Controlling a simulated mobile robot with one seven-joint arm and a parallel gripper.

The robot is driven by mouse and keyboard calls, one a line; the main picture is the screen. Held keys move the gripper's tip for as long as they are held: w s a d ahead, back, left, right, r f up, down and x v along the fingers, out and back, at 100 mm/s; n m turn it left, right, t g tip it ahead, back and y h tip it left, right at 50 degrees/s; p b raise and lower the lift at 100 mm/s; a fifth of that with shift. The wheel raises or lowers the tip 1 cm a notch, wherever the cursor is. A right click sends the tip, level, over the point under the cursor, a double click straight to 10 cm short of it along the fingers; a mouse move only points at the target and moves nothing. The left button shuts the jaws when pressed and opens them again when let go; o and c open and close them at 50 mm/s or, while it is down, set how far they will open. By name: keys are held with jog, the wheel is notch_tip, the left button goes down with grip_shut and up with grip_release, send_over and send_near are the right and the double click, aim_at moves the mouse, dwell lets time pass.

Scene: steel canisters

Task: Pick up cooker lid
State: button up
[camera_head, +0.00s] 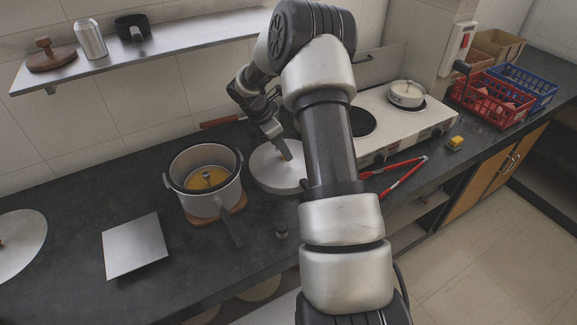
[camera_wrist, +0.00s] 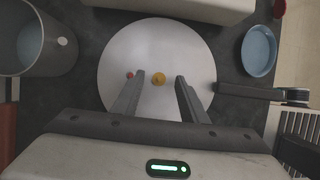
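The cooker lid (camera_head: 272,172) is a wide, light-grey metal disc lying flat on the dark counter, partly hidden by my arm. My gripper (camera_head: 285,150) is above the lid. In the wrist view my gripper (camera_wrist: 158,82) is open, its two fingers apart on either side of the knob, with nothing between them but the knob area. I cannot tell the remaining height. A cooker pot (camera_head: 215,203) with yellow contents stands left of the lid.
A pot (camera_wrist: 40,62) is close at left in the wrist view; a blue round dish (camera_wrist: 259,50) and dark handle (camera_wrist: 250,93) are at right. A stove (camera_head: 385,125), red tongs (camera_head: 402,180) and red crate (camera_head: 492,98) are right. A shelf (camera_head: 175,42) runs above.

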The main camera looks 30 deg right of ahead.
jog(key=shift+w+d+f, duration=0.1)
jog(key=shift+d+f, duration=0.1)
jog(key=shift+f, duration=0.3)
grip_shut()
jog(key=shift+r, duration=0.1)
dwell(0.9)
